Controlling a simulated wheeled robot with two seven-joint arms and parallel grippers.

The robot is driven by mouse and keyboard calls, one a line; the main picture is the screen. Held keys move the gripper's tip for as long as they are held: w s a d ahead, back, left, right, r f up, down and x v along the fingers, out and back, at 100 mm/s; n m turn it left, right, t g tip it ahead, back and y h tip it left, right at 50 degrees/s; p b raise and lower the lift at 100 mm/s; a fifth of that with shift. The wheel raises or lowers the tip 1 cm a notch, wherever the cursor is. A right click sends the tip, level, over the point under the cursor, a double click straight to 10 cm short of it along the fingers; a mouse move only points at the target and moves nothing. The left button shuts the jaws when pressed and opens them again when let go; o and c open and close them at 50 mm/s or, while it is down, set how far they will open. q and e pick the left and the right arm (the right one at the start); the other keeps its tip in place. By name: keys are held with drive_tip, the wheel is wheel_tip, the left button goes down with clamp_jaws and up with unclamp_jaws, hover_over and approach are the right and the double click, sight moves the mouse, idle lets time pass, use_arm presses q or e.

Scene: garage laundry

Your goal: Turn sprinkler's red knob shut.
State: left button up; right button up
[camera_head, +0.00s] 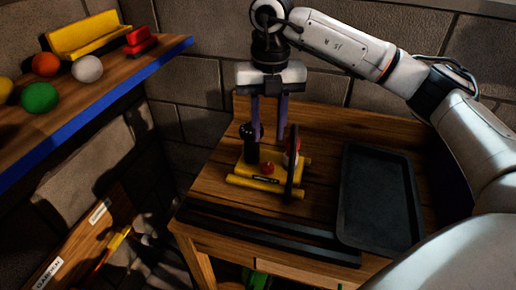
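The sprinkler stands on the wooden table, with a yellow base (262,184), a dark upright post at its left and a dark upright bar at its right. A small red knob (267,169) sits low on the middle of the base. Another red part (294,145) shows higher, beside the dark bar. My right gripper (269,134) points down over the back of the sprinkler, its two purple fingers apart with nothing seen between them. The fingertips are partly hidden among the sprinkler's uprights, so contact cannot be told. My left gripper is not in view.
A black tray (378,200) lies on the table right of the sprinkler. Dark bars (262,232) lie along the front. A blue-edged shelf (112,84) at upper left holds several balls and a yellow item. A block wall stands close behind.

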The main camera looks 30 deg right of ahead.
sight(268, 166)
drive_tip(key=f, duration=0.9)
drive_tip(key=shift+s+f, duration=0.2)
drive_tip(key=shift+s, duration=0.05)
drive_tip(key=c, duration=0.8)
